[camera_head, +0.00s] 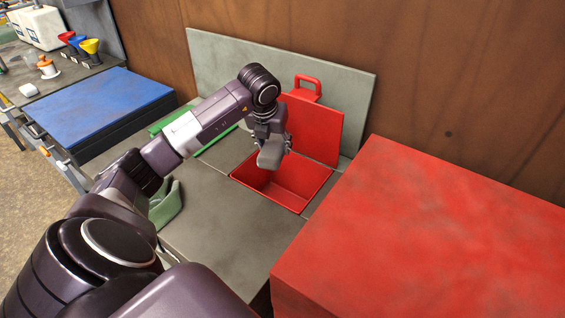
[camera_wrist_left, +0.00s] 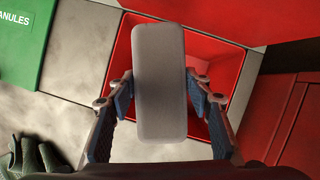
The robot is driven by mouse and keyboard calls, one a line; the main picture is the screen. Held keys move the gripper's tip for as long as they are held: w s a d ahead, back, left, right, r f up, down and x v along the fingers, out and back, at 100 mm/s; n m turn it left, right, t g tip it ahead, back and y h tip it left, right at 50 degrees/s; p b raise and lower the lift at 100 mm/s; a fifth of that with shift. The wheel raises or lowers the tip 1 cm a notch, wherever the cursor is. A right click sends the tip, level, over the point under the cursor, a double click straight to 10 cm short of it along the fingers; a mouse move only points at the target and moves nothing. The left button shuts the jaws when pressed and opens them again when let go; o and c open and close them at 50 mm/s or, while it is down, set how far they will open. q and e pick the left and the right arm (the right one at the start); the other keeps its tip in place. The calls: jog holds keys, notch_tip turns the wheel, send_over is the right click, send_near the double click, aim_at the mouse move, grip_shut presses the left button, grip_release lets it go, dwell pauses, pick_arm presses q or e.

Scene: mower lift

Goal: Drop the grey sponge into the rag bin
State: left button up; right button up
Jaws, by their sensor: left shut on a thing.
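The grey sponge (camera_wrist_left: 160,82) is a long block with rounded corners, held between the fingers of my left gripper (camera_wrist_left: 158,95). In the head view the left gripper (camera_head: 272,143) is shut on the sponge (camera_head: 270,155) above the opening of the red rag bin (camera_head: 315,190). The bin is sunk into the grey bench and its red lid (camera_head: 318,128) stands open at the back. In the left wrist view the bin's rim (camera_wrist_left: 122,45) shows around and below the sponge, which hides part of the inside. My right gripper is not in view.
A large red box (camera_head: 430,235) stands to the right of the bin. A green lid marked with letters ending in "ANULES" (camera_wrist_left: 20,40) lies left of it. A green glove-like item (camera_head: 168,205) rests on the bench.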

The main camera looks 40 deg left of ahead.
pick_arm(q)
notch_tip(320, 180, down, 3)
jog(key=shift+w+d+r+b, duration=0.1)
jog(key=shift+w+d+b, duration=0.05)
jog(key=shift+b, duration=0.45)
jog(key=shift+w+f, duration=0.1)
jog(key=shift+f, duration=0.25)
jog(key=shift+f+b, duration=0.1)
jog(key=shift+b, duration=0.2)
jog(key=o, duration=1.2)
jog(key=shift+o, duration=0.2)
jog(key=v, duration=1.2)
